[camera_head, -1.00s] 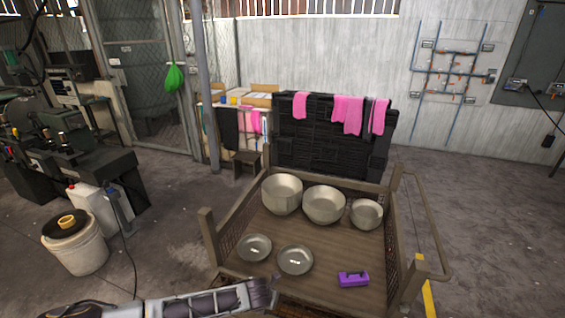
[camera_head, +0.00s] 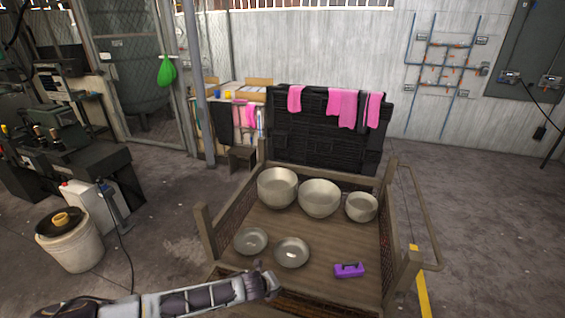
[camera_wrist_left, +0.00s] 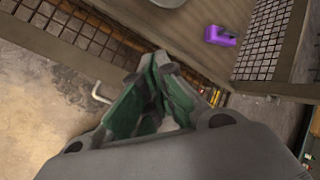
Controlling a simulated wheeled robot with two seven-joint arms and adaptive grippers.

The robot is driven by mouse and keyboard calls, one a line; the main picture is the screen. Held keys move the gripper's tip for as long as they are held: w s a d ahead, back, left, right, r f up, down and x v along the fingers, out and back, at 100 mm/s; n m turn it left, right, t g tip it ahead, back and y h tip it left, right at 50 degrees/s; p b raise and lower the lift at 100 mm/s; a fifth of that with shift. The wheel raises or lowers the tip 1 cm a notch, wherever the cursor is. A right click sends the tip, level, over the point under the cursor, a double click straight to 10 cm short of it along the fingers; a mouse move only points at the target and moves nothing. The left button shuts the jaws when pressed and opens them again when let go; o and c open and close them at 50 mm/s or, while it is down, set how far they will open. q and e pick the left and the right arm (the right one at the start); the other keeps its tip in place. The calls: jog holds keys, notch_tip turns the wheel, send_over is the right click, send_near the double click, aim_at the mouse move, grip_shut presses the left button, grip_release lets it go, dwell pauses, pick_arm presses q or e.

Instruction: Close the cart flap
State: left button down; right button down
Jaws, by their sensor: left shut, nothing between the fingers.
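The wooden cart (camera_head: 318,236) with mesh sides stands in front of me in the head view. Its near side is down, and part of the flap (camera_head: 292,301) shows at the bottom edge, partly behind my left arm. My left gripper (camera_head: 272,280) is at the near edge of the cart bed, shut and empty. In the left wrist view the gripper (camera_wrist_left: 160,66) points towards the bed's edge, with mesh panels (camera_wrist_left: 72,32) on both sides. Contact with the flap cannot be told. My right gripper is not in view.
Several metal bowls (camera_head: 319,198) and a purple box-like item (camera_head: 349,270) stand on the cart bed. A white bucket (camera_head: 75,248) stands left on the floor. A handrail (camera_head: 424,218) runs along the cart's right side. Black crates (camera_head: 325,140) with pink cloths are behind.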

pick_arm(q)
jog(key=w+a+r+n+t, duration=0.25)
jog(key=w+a+n, duration=0.4)
jog(key=w, duration=0.35)
jog(key=w+a+r+n+t, duration=0.2)
jog(key=w+a+r+n, duration=0.3)
jog(key=w+n, duration=0.4)
jog(key=s+a+f+n+y, duration=0.1)
jog(key=s+a+f+n, duration=0.2)
jog(key=a+f, duration=0.5)
jog(key=s+a+f+n+y, duration=0.25)
jog(key=a+f, duration=0.35)
jog(key=f, duration=0.3)
jog(key=s+a+f+n+g, duration=0.2)
jog(key=s+f+n+g, duration=0.1)
jog(key=s+f, duration=0.9)
jog(key=s+a+f+n+g, duration=0.2)
jog(key=s+f, duration=0.7)
jog(key=s, duration=0.6)
jog(key=s+d+f+g, duration=0.1)
jog(key=s+f, duration=0.1)
jog(key=s, duration=0.9)
jog(key=s+d+f+g, duration=0.1)
jog(key=s+f+g, duration=0.1)
jog(key=s, duration=1)
jog(key=s+d+f+n+g, duration=0.1)
jog(key=s+f, duration=0.3)
jog(key=s, duration=0.8)
jog(key=shift+d+f, duration=0.25)
jog(key=shift+d, duration=0.25)
